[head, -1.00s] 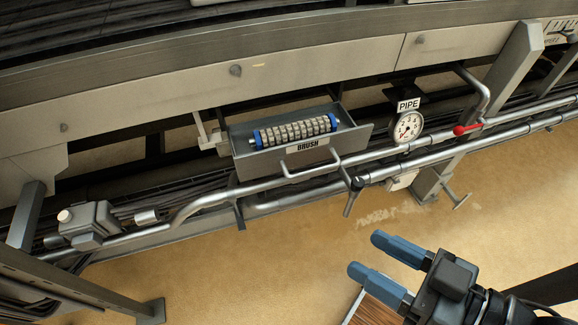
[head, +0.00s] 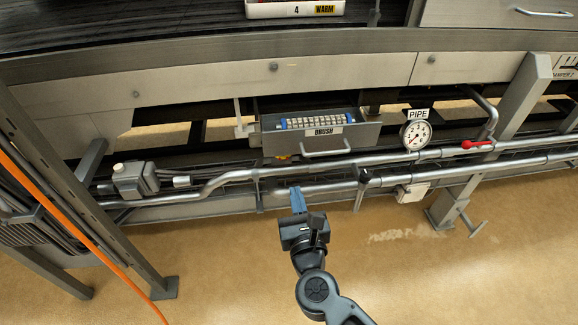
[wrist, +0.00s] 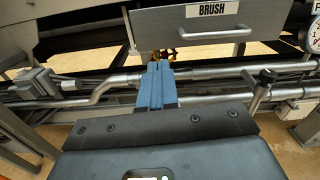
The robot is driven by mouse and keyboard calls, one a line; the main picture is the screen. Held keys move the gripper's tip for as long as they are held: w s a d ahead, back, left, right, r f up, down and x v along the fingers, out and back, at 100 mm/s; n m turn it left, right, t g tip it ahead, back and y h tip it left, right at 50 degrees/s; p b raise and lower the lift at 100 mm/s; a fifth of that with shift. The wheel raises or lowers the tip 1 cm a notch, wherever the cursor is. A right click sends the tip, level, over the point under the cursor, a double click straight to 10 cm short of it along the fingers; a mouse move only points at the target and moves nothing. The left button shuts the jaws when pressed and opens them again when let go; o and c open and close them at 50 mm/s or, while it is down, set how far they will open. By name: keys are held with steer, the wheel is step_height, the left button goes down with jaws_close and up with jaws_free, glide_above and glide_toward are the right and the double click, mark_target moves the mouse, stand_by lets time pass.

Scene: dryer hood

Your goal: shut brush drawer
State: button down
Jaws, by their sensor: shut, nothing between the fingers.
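The brush drawer (head: 268,144) is a grey metal box under the machine's beam, labelled BRUSH, with a bar handle (head: 326,152) on its front. It stands open, and a segmented brush roller with blue ends (head: 314,121) shows inside. In the wrist view the drawer front (wrist: 183,22) fills the upper right. My gripper (head: 297,199), with blue fingers, is in front of and below the drawer, left of the handle and apart from it. Its fingers are closed together and empty, pointing toward the pipes in the wrist view (wrist: 157,78).
Metal pipes (head: 226,180) run across below the drawer front. A gauge labelled PIPE (head: 416,135) and a red valve lever (head: 477,144) are to the right. A grey junction box (head: 133,178) is on the left. The floor in front is open.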

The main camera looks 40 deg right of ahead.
mark_target(278, 123)
steer(key=shift+m, duration=0.5)
steer(key=p+x, duration=0.1)
steer(key=x, duration=1.3)
steer(key=shift+w+d, duration=0.15)
steer(key=shift+w, duration=0.05)
steer(key=b+x, duration=0.6)
steer(key=x, duration=1)
steer(key=shift+w+d+f, duration=0.1)
steer(key=shift+w+d, duration=0.1)
steer(key=shift+d, duration=0.05)
steer(key=shift+w+d+b, duration=0.2)
steer(key=shift+w+b, duration=0.05)
steer(key=shift+b, duration=0.1)
steer(key=shift+w+d+r, duration=0.15)
steer(key=shift+r, duration=0.1)
steer(key=shift+r, duration=0.1)
